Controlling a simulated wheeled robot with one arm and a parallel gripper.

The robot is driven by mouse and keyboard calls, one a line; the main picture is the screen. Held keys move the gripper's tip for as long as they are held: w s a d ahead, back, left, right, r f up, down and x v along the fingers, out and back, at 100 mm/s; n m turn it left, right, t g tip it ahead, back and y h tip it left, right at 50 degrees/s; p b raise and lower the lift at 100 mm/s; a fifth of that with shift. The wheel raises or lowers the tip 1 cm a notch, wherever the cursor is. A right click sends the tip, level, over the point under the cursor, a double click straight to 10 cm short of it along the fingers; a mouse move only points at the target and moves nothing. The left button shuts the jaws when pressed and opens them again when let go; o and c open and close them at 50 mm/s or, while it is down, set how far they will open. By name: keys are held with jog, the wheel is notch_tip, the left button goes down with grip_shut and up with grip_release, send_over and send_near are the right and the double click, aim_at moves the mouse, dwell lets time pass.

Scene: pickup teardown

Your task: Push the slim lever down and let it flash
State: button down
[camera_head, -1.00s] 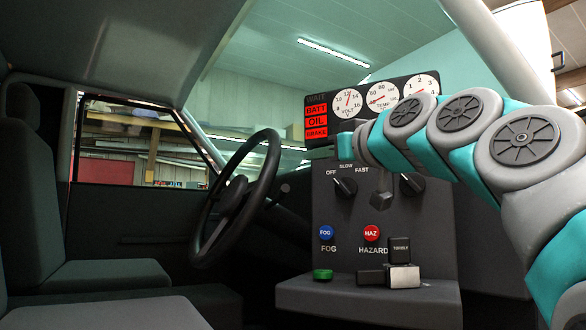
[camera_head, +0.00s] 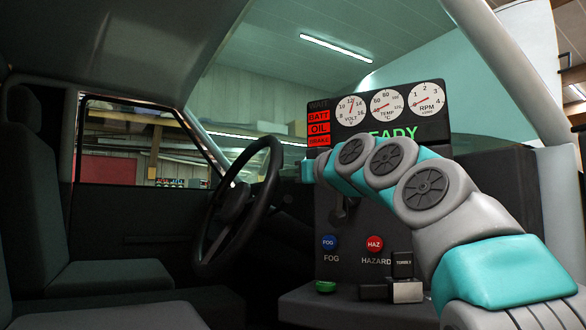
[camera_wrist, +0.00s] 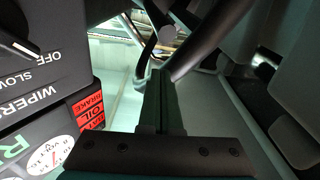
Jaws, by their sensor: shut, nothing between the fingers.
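My gripper (camera_wrist: 158,76) points away from the wrist camera, its fingers together with nothing between them. A pale round end on a thin dark stem (camera_wrist: 167,33), which looks like the slim lever's tip, is just beyond the fingertips; I see no clear contact. The steering wheel (camera_head: 240,205) is left of my gripper in the head view. Its dark rim (camera_wrist: 208,42) crosses near the fingertips in the wrist view. In the head view my arm hides the fingertips, and the lever is hard to make out against the dark column.
The gauge panel (camera_head: 345,125) behind my arm shows red BATT, OIL and BRAKE lamps and a green READY. The switch panel holds a blue FOG button (camera_head: 329,243) and a red HAZ button (camera_head: 374,244). A green button (camera_head: 325,287) and a toggle block (camera_head: 405,291) sit below. Seats are at left.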

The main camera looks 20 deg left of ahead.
aim_at(290, 196)
jog(key=shift+s+d+f+b, duration=0.1)
jog(key=shift+d+f+b, duration=0.15)
jog(key=shift+f, duration=0.55)
jog(key=shift+s+d+f+b, duration=0.1)
jog(key=shift+f+b, duration=0.2)
jog(key=shift+f, duration=0.45)
jog(key=f+b, duration=0.1)
jog(key=b, duration=0.2)
jog(key=shift+f, duration=0.35)
jog(key=shift+t+y, duration=0.5)
jog(key=f+b, duration=0.1)
jog(key=b, duration=0.2)
jog(key=f+b, duration=0.2)
jog(key=b, duration=0.1)
jog(key=f+b, duration=0.2)
jog(key=b, duration=0.1)
jog(key=shift+s+d+b, duration=0.25)
jog(key=shift+d+b, duration=0.1)
jog(key=shift+r, duration=0.1)
